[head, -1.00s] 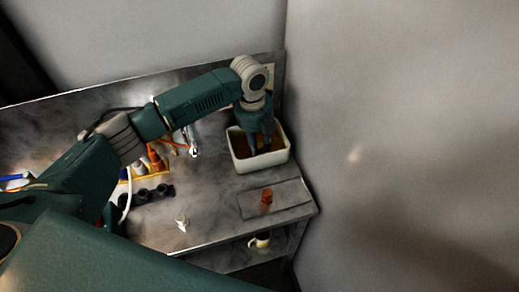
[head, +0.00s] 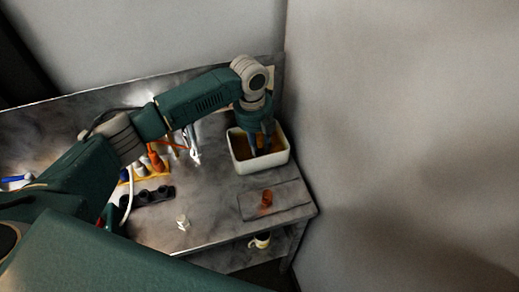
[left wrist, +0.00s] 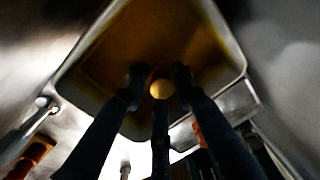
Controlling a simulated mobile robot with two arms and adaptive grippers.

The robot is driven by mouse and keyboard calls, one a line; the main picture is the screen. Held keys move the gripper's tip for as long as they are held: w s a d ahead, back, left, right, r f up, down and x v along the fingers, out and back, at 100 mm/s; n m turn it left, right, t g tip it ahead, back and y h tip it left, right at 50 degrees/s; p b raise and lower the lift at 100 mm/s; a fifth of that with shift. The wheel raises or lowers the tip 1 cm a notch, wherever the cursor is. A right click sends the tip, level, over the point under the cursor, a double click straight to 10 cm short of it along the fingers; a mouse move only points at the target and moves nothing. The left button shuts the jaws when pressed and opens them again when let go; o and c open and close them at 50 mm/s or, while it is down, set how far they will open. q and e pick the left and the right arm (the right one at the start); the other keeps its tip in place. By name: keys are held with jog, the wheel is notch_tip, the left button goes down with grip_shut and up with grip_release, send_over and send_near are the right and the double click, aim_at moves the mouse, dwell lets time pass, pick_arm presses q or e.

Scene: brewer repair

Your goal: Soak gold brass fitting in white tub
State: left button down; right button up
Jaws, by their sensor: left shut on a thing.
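The white tub (head: 263,166) stands at the right end of the grey worktop and holds brown liquid. My left gripper (head: 260,149) points down into it from above, with its fingers inside the rim. In the left wrist view, the left gripper (left wrist: 158,84) is shut on the gold brass fitting (left wrist: 160,89), a small round yellow end between the fingertips. The brown liquid lies behind it, within the tub wall (left wrist: 84,88). The fitting is not clear in the head view. I cannot tell how deep it sits. My right gripper is in neither view.
An orange-brown piece (head: 265,199) stands on a flat grey mat (head: 290,196) in front of the tub. A small white item (head: 183,222) is near the front edge. A black holder (head: 153,196) and tools are left. A mug (head: 260,241) sits below. Walls close in behind and right.

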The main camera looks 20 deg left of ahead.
aim_at(259, 145)
pick_arm(q)
jog(key=shift+r+p, duration=4.15)
jog(key=shift+r, duration=0.35)
notch_tip(259, 145, up, 4)
jog(key=p, duration=0.3)
jog(key=shift+f, duration=0.1)
